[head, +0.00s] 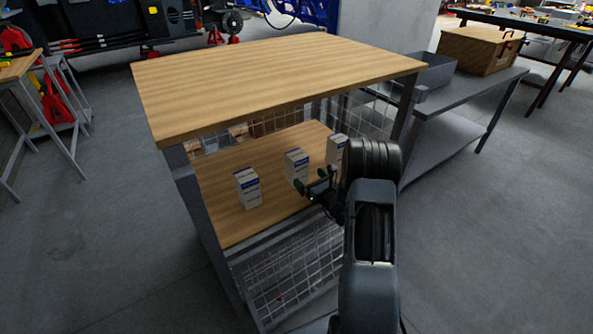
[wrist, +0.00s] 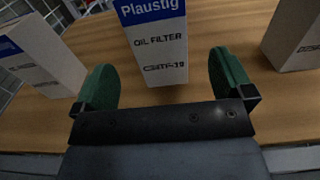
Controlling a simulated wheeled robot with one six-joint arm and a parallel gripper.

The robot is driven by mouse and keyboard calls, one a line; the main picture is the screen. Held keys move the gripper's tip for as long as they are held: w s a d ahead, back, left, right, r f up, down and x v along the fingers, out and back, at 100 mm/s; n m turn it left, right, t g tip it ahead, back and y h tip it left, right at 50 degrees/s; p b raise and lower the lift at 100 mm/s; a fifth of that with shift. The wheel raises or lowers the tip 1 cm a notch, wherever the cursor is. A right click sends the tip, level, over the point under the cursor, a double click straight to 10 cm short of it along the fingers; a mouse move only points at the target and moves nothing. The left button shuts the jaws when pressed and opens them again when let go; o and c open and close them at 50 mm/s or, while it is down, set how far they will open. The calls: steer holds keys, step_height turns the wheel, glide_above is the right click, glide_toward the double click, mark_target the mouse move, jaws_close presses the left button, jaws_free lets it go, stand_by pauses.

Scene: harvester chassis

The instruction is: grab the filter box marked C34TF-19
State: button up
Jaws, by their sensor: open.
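Three white-and-blue filter boxes stand in a row on the wooden shelf under the bench top. The middle box (head: 297,166) also shows in the wrist view (wrist: 156,45), upright, with "Plaustig", "OIL FILTER" and print that reads like C34TF-19. The left box (head: 247,188) shows at the wrist view's left (wrist: 42,58); its print is too blurred to read. The right box (head: 336,147) shows at the wrist view's right (wrist: 293,40). My gripper (wrist: 165,80) is open and empty, its green fingers just short of the middle box, one to each side of it.
The bench top (head: 270,75) lies above the shelf (head: 222,218) and limits room overhead. Wire mesh (head: 290,270) closes the front below the shelf. Small brown boxes (head: 238,132) sit at the shelf's back. A grey side table (head: 470,95) stands at the right.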

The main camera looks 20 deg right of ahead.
mark_target(297, 165)
steer(key=shift+w+a+r+b, duration=0.1)
steer(key=shift+w+a+b, duration=0.25)
steer(key=shift+w, duration=1.05)
steer(key=shift+w+a+b, duration=0.2)
steer(key=shift+w+b, duration=0.3)
steer(key=shift+w, duration=0.9)
steer(key=shift+w+a+r+b, duration=0.1)
steer(key=shift+w+a+b, duration=0.25)
steer(key=shift+w, duration=1.05)
steer(key=c, duration=1.2)
steer(key=shift+c, duration=0.5)
